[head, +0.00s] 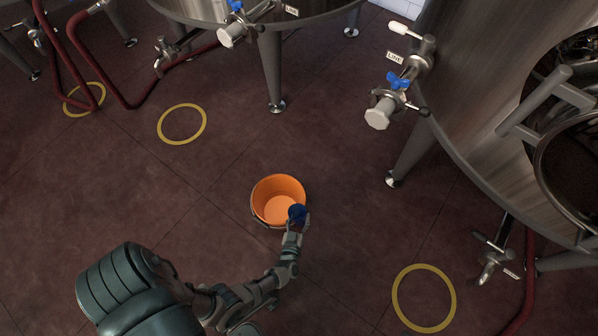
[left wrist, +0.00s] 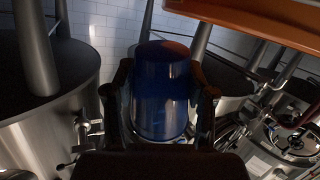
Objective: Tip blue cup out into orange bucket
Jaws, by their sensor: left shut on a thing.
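The orange bucket (head: 275,187) stands upright on the floor in the middle of the head view, and its inside looks plain orange. My left gripper (head: 298,221) is over the bucket's near right rim, shut on the blue cup (head: 297,211). In the left wrist view the blue cup (left wrist: 160,92) sits between both fingers. That view shows the tanks upside down, so the wrist is rolled over and the cup looks turned over. The bucket (left wrist: 275,20) shows as an orange band along its top right. I cannot see inside the cup. My right gripper is not in view.
Steel tanks with valves stand at the back (head: 195,10) and right (head: 470,90). Yellow floor rings lie at the back left (head: 182,123) and front right (head: 424,298). Red hoses (head: 118,95) lie at the left. The floor around the bucket is clear.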

